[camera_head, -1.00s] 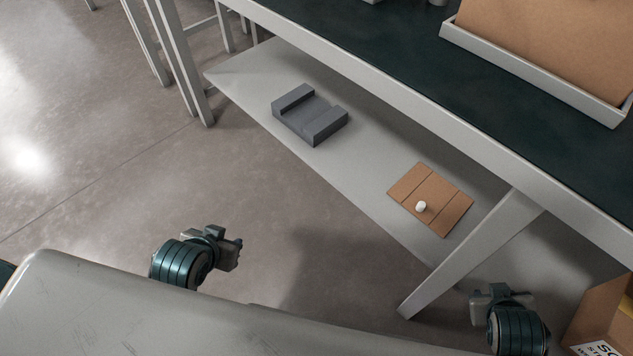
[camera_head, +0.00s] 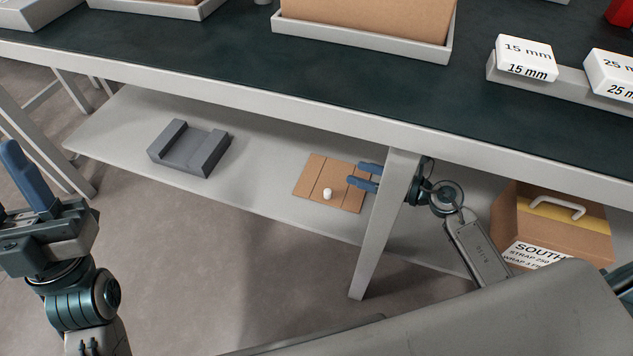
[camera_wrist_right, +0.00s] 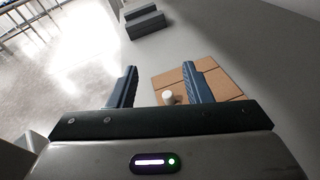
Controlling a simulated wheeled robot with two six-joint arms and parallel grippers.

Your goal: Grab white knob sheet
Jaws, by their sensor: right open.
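The brown cardboard sheet (camera_head: 315,181) with a white knob (camera_head: 327,194) lies flat on the lower shelf, left of the table leg. My right gripper (camera_head: 369,177) is open, with blue fingers over the sheet's right edge in the head view. In the right wrist view the sheet (camera_wrist_right: 222,83) lies beyond the open fingers (camera_wrist_right: 160,88), and the white knob (camera_wrist_right: 168,97) shows between them, nearer the right finger. The fingers do not hold the knob or sheet. My left gripper (camera_head: 22,180) is at the left edge, away from the shelf; its jaw opening is unclear.
A grey notched block (camera_head: 189,148) sits on the lower shelf (camera_head: 255,170) to the left. The table leg (camera_head: 384,225) stands just beside my right gripper. A cardboard box (camera_head: 555,225) with a handle is at the right. Trays and white labelled boxes (camera_head: 526,58) are on the dark tabletop.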

